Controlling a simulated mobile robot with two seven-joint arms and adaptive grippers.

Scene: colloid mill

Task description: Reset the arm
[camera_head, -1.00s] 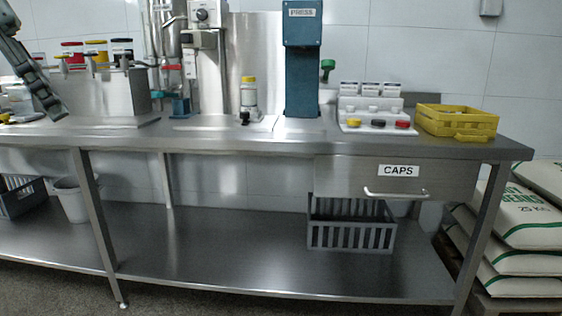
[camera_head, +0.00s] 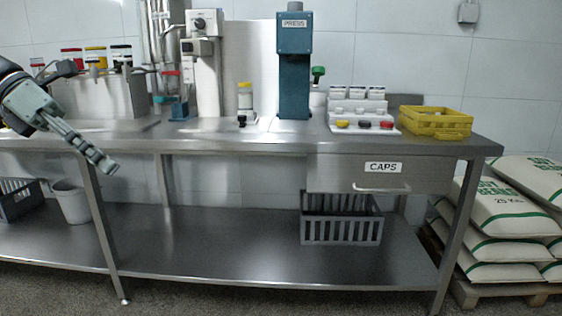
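My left gripper (camera_head: 98,158) comes in from the left edge on its dark arm. It hangs in the air in front of the left part of the steel table (camera_head: 240,141), tilted down to the right. Its fingers appear in line with each other from this side, so I cannot tell whether it is open or shut. I see nothing hanging from it. My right gripper and arm are not in view.
On the table stand a blue press (camera_head: 294,80), a yellow-topped jar (camera_head: 245,98), a cap rack (camera_head: 362,122) and a yellow crate (camera_head: 435,121). A grey crate (camera_head: 342,228) sits on the lower shelf. Sacks (camera_head: 495,210) are stacked at the right.

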